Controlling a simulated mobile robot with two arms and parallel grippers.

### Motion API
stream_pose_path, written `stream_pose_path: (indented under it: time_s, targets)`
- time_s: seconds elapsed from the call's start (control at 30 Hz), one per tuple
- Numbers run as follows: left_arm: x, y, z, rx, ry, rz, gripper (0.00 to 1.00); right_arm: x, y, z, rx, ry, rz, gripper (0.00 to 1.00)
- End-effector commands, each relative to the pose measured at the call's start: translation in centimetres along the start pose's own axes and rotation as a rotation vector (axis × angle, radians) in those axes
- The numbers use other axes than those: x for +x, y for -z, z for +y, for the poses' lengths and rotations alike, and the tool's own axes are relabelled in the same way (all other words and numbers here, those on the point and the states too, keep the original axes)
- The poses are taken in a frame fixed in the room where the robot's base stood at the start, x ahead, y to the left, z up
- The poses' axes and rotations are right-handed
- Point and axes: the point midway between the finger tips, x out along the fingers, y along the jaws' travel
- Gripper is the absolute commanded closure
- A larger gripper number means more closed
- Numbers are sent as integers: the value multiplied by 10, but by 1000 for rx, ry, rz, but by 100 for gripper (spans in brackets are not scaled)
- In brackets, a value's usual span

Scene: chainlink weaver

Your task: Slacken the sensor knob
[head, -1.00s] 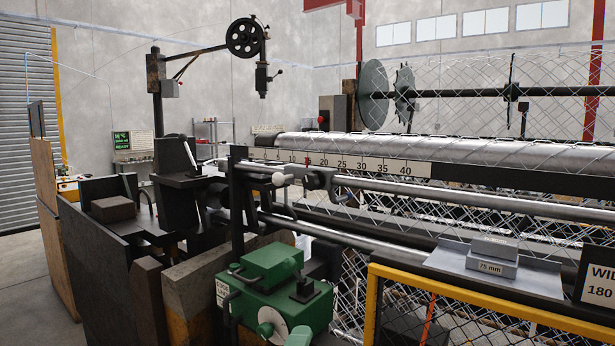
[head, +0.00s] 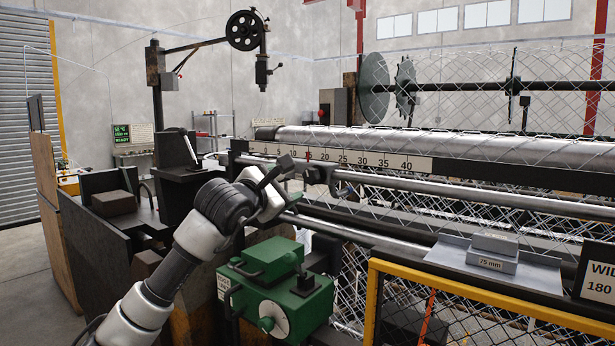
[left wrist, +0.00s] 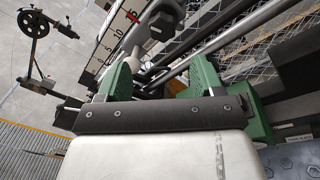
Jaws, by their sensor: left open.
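My left gripper (head: 281,178) is at the left side of the clamp. Its green fingers (left wrist: 168,65) are apart in the left wrist view. My right gripper is not in view.
The numbered scale (head: 345,160) and steel roller (head: 450,150) run right behind the clamp. A green gearbox (head: 275,285) stands below my left arm. A yellow-framed mesh guard (head: 372,300) and a shelf with a 75 mm block (head: 490,260) are at the right.

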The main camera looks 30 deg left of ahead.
Motion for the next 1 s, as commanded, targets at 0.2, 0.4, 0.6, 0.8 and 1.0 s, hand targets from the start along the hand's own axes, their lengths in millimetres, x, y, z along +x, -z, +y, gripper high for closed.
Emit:
stream_pose_path:
  time_s: [0.2,0.4,0.6,0.8,1.0]
  targets:
    - [41,-6,2,-7,6,-1,33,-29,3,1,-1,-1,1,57]
    - [76,-4,1,-6,6,-2,33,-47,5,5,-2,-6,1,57]
    - [94,-3,-1,-5,5,-4,33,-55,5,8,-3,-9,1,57]
    - [98,-2,-3,-3,5,-5,33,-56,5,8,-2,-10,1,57]
    - [98,-1,-3,-3,5,-5,40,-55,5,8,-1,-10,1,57]
